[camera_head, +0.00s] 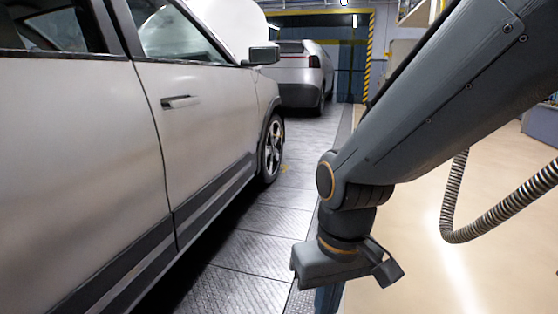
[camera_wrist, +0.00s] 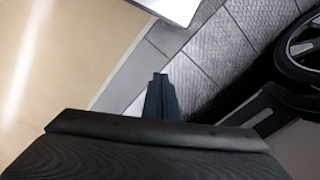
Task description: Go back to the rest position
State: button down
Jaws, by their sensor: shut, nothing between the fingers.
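My gripper shows in the wrist view (camera_wrist: 160,80) as two dark fingers close together, with nothing between them. It points over the grey tiled floor strip, apart from any object. In the head view my arm comes in from the upper right and bends down at the wrist. The gripper's fingers are mostly hidden there below the wrist. A silver car (camera_head: 100,150) fills the left of the head view, with its front lid raised. My wrist is to the right of the car and apart from it.
A second silver car (camera_head: 295,75) stands farther back. A tiled floor strip (camera_head: 240,285) runs beside the near car, and a beige floor (camera_head: 415,225) lies open on the right. A car wheel (camera_wrist: 300,50) shows at the right of the wrist view. A pale flat-edged object (camera_wrist: 170,8) is at its top.

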jog(key=s+d+r+m+p, duration=0.2)
jog(key=d+r+p, duration=0.9)
jog(key=p, duration=0.7)
notch_tip(320, 180, up, 4)
jog(key=shift+s+d+f+m+h, duration=0.2)
jog(key=shift+d+m+h, duration=0.2)
jog(key=shift+m, duration=0.3)
